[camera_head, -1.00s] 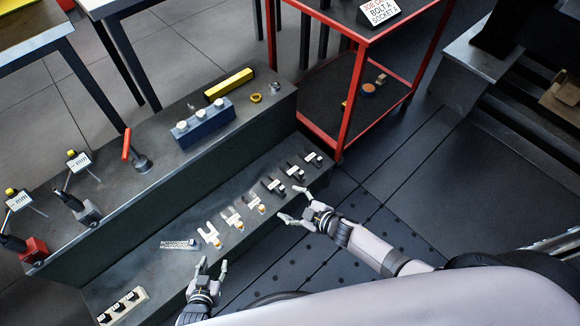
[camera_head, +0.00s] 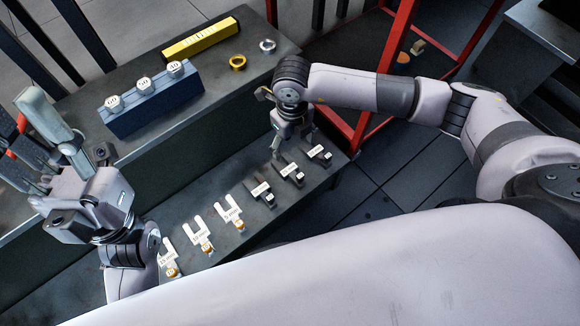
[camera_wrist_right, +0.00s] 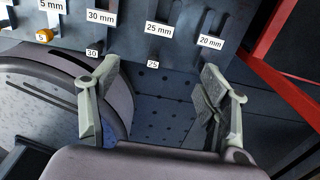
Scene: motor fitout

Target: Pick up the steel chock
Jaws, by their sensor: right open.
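Three dark forked blocks stand in a row on the lower shelf: the 30 mm block (camera_head: 262,191), the 25 mm block (camera_head: 289,172) and the 20 mm block (camera_head: 317,153). None is marked as steel, so I cannot tell which is the chock. My right gripper (camera_head: 292,145) is open and empty, just above and behind this row. In the right wrist view its fingers (camera_wrist_right: 160,75) are spread wide, with the 25 mm label (camera_wrist_right: 158,29) ahead between them. My left gripper (camera_head: 45,150) is over the left part of the upper shelf; what lies between its fingers is unclear.
Several light forked shims (camera_head: 230,212) stand left of the dark blocks. On the upper shelf are a blue block with three round weights (camera_head: 152,105), a yellow bar (camera_head: 201,38), a brass ring (camera_head: 237,62) and a silver ring (camera_head: 267,45). A red-framed cart (camera_head: 398,45) stands close behind right.

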